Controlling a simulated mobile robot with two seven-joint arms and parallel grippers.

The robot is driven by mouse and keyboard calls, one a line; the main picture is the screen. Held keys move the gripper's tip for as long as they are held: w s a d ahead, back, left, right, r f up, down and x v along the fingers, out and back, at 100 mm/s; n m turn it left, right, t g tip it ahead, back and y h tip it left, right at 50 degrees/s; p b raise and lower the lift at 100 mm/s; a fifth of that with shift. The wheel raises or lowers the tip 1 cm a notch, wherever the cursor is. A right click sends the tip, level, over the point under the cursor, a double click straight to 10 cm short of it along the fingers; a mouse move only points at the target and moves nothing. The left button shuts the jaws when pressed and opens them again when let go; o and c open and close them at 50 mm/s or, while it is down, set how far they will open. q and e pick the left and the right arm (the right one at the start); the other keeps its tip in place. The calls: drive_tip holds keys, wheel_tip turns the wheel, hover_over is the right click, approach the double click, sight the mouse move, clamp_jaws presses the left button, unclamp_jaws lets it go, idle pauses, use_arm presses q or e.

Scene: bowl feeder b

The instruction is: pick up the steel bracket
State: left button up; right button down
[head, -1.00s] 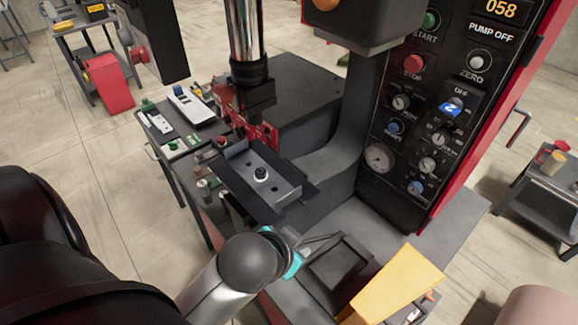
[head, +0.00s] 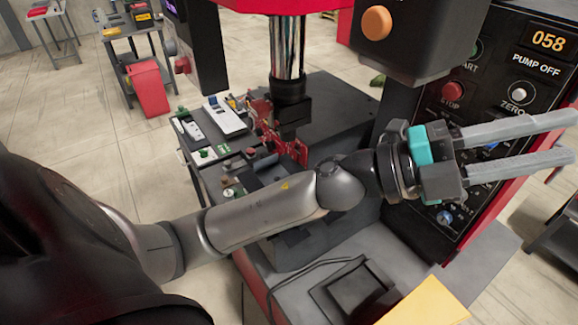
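My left gripper (head: 568,138) is at the right of the head view, in front of the control panel. Its two long grey fingers point right, lie apart and have nothing between them. My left forearm crosses the middle of the view and covers most of the spot under the press ram. A grey strip of a plate or holder (head: 268,168) shows just above the forearm; I cannot tell whether it is the steel bracket or its support. My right gripper is not in view.
The press ram (head: 288,60) stands above the forearm. The control panel (head: 530,60) with knobs and a 058 display is close behind the gripper. A bench (head: 215,125) with small parts stands behind left. A black square tray (head: 355,290) and a yellow piece (head: 425,305) lie below.

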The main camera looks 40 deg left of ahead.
use_arm(q)
drive_tip(key=s+d+f+m+g+y, duration=0.1)
drive_tip(key=s+f+m+g+y, duration=0.45)
drive_tip(key=f+m+g, duration=0.6)
drive_tip(key=w+a+f+n+y, duration=0.1)
drive_tip(key=w+a+f+y, duration=0.15)
drive_tip(key=a+y, duration=0.7)
drive_tip(key=w+a+f+y, duration=0.25)
drive_tip(key=a+y, duration=0.25)
drive_tip(key=a, duration=1)
drive_tip(key=shift+t+y, duration=0.25)
drive_tip(key=shift+y, duration=0.05)
drive_tip(key=f+p, duration=0.1)
drive_tip(key=f, duration=0.6)
drive_tip(key=f+p, duration=0.1)
drive_tip(key=f, duration=0.3)
drive_tip(key=shift+s+a+f+p, duration=0.25)
drive_tip(key=shift+s+a+p, duration=0.05)
drive_tip(key=shift+f, duration=0.5)
clamp_jaws()
